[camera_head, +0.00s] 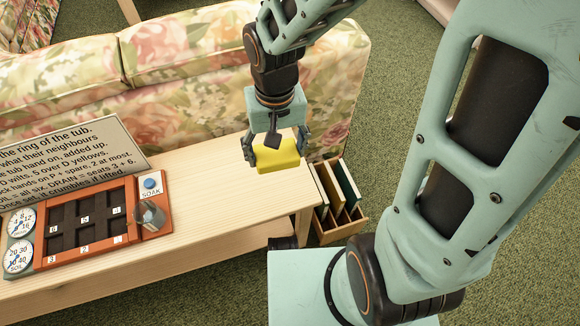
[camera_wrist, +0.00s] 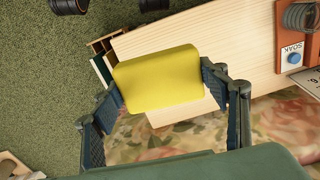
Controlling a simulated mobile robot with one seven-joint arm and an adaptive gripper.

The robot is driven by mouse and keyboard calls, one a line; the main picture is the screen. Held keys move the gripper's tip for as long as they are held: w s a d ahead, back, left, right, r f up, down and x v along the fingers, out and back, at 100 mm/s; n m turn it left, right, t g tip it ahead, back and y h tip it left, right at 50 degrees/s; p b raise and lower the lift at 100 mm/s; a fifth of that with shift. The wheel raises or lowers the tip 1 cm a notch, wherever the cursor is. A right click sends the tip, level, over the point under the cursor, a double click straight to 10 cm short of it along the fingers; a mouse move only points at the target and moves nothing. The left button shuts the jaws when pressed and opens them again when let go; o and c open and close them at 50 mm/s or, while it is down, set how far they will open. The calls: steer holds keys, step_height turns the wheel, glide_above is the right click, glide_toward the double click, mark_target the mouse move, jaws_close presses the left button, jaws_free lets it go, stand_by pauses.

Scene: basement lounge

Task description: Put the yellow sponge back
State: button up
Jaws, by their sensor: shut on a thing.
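The yellow sponge (camera_head: 279,158) is between the fingers of my gripper (camera_head: 276,155), which is shut on it above the right end of the wooden table (camera_head: 225,205). In the wrist view the sponge (camera_wrist: 158,78) fills the space between the two dark fingers, with the tabletop (camera_wrist: 230,50) beneath it. The orange tray (camera_head: 84,192) on the table has dark compartments, several of them numbered. I see no other sponge in the tray.
A sign (camera_head: 75,152) with text stands behind the tray. A wooden crate with dividers (camera_head: 340,232) stands on the carpet. A floral sofa (camera_head: 180,80) is behind.

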steer(key=s+a+f+b, duration=0.2)
steer(key=s+f+b, duration=0.4)
steer(key=f, duration=0.2)
steer(key=b, duration=0.5)
glide_above(290, 175)
steer(key=s, duration=0.1)
steer(key=shift+n, duration=0.4)
step_height(290, 175, down, 9)
steer(key=shift+a+f, duration=0.1)
steer(key=shift+w+f, duration=0.15)
steer(key=shift+w+f+b, duration=0.15)
steer(key=shift+f+b, duration=0.25)
steer(key=shift+f, duration=0.5)
steer(key=shift+w+f+b, duration=0.1)
steer(key=shift+f+b, duration=0.3)
steer(key=shift+f, duration=0.45)
steer(key=shift+f, duration=0.1)
steer(key=shift+f, duration=0.15)
steer(key=o, duration=1.1)
